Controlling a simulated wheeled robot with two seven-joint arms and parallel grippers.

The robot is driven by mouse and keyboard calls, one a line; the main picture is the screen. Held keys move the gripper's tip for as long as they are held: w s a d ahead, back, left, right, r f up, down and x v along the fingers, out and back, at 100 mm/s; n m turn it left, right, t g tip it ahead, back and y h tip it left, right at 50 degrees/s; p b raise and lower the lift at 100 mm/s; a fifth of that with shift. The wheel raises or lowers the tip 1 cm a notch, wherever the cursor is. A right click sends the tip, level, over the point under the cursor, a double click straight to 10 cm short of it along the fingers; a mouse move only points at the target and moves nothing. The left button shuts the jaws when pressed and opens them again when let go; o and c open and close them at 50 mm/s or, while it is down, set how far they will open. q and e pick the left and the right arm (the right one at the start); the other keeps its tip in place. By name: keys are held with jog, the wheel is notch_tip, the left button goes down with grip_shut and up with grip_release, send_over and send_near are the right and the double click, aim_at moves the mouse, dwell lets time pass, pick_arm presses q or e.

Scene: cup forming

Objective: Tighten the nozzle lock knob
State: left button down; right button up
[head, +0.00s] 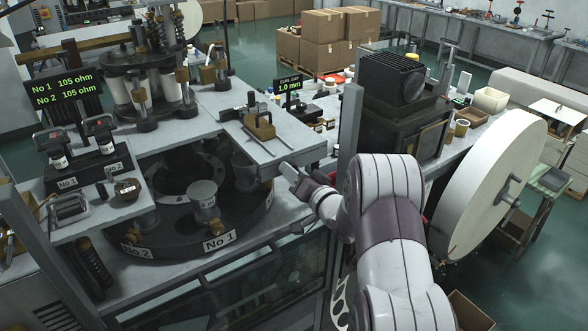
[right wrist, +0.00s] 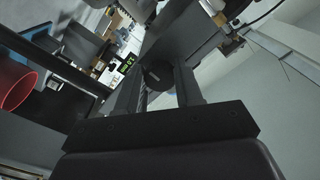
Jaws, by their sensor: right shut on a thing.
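My right gripper (head: 287,170) reaches in from the right, its fingers at the front edge of the grey plate beside the dark turntable. In the right wrist view its two fingers (right wrist: 160,84) are closed around a small dark round knob (right wrist: 158,75), which I take for the nozzle lock knob. The knob sits under the end of a grey bar. In the head view the knob is hidden by the gripper. My left gripper is not in view.
The dark turntable (head: 170,238) with cups and a "No 1" label lies left of the gripper. A grey post (head: 350,115) stands close right of it. A small display (head: 289,85) reads 1.0 mm. A large white roll (head: 490,185) is at the right.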

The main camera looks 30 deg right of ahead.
jog(key=shift+m+p, duration=0.5)
jog(key=shift+m, duration=0.8)
jog(key=o, duration=1)
jog(key=shift+o, duration=0.2)
jog(key=s+d+b, duration=0.1)
jog(key=s+b, duration=0.2)
jog(key=s, duration=0.9)
jog(key=shift+s, duration=0.35)
